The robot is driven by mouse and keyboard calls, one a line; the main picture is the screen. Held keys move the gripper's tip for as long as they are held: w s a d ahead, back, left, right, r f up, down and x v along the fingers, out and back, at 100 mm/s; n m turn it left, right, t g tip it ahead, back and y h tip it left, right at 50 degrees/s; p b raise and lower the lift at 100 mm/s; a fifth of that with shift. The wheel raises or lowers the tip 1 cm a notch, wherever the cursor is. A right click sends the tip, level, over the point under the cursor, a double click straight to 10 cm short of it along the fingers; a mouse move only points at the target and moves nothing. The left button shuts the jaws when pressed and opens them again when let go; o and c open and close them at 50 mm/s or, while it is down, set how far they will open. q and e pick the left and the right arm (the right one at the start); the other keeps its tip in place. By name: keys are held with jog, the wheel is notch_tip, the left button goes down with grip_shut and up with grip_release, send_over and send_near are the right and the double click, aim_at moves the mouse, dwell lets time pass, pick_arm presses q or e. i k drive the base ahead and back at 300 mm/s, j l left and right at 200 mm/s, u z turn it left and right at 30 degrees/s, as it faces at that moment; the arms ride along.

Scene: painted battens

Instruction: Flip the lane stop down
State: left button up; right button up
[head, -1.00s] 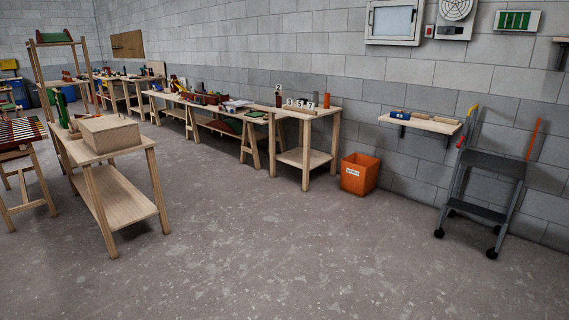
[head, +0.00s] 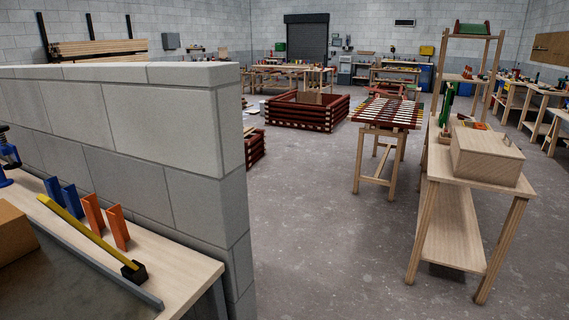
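No part that I can name for certain as the lane stop shows. A long yellow bar (head: 82,230) slants over the near bench at the lower left. Its near end meets a small black block (head: 133,271) beside a grey rail (head: 95,258) on that bench. Whether this bar is the lane stop I cannot tell. Neither of my grippers is in view.
A grey block wall (head: 120,120) stands behind the near bench (head: 185,262), which holds blue and orange upright pieces (head: 93,215). A wooden table (head: 450,230) with a box (head: 487,155) stands right. Open concrete floor (head: 320,240) lies between.

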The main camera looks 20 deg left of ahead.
aim_at(50, 204)
jog(key=i+j+u, duration=0.1)
jog(key=u, duration=0.35)
jog(key=i+u, duration=0.25)
jog(key=u, duration=0.2)
jog(key=i+u, duration=0.2)
jog(key=u, duration=0.2)
jog(key=i+l+u, duration=0.1)
jog(key=u, duration=0.35)
jog(key=i+l+u, duration=0.2)
jog(key=u, duration=0.25)
jog(key=i, duration=0.05)
